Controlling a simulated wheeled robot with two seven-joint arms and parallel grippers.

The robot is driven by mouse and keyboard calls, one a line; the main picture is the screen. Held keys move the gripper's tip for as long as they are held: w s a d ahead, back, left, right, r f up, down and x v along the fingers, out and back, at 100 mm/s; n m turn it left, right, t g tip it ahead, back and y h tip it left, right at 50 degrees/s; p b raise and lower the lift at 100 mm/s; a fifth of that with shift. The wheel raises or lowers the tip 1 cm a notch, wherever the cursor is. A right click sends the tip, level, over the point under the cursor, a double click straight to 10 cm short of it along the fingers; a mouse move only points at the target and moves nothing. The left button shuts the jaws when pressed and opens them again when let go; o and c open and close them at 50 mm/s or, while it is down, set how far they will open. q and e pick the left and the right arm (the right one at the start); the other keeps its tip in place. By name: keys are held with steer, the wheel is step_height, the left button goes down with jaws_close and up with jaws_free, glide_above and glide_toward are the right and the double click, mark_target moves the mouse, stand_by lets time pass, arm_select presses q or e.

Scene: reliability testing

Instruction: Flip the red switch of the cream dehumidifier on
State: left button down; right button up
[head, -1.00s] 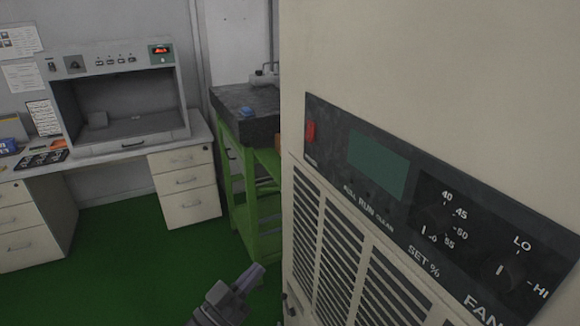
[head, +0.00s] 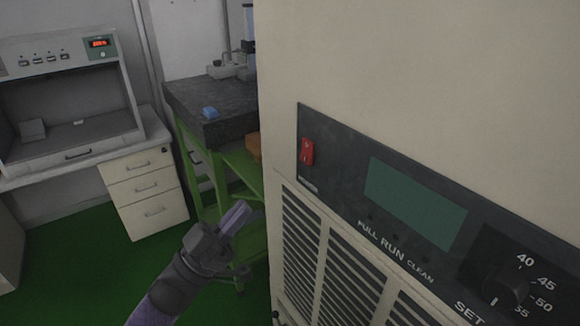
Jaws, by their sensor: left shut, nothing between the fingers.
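The cream dehumidifier (head: 400,60) fills the right half of the head view. Its dark control panel (head: 345,150) carries the red switch (head: 307,152) near the left end, a greenish display (head: 414,203) and a dial (head: 505,284). Which way the switch is set I cannot tell for sure. My left gripper (head: 240,215) is shut and empty. It shows to the left of the dehumidifier, lower than the switch and apart from it in the picture. My right gripper is not in view.
A bench with drawers (head: 148,195) and a grey open-fronted cabinet (head: 65,100) stand at the left. The green floor (head: 90,270) is clear there.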

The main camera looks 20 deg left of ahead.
mark_target(306, 155)
arm_select(q)
steer(key=shift+w+d+r+p, duration=0.15)
steer(key=shift+w+d+r, duration=0.55)
steer(key=shift+w+d, duration=0.5)
steer(key=shift+w+d+r+p, duration=0.15)
steer(key=shift+w+d+r, duration=0.65)
steer(key=shift+w, duration=0.65)
steer(key=shift+w+d+r+p, duration=0.15)
steer(key=shift+w+d+r, duration=0.5)
steer(key=shift+w+d, duration=0.55)
steer(key=shift+w+a, duration=0.1)
steer(key=shift+w, duration=0.05)
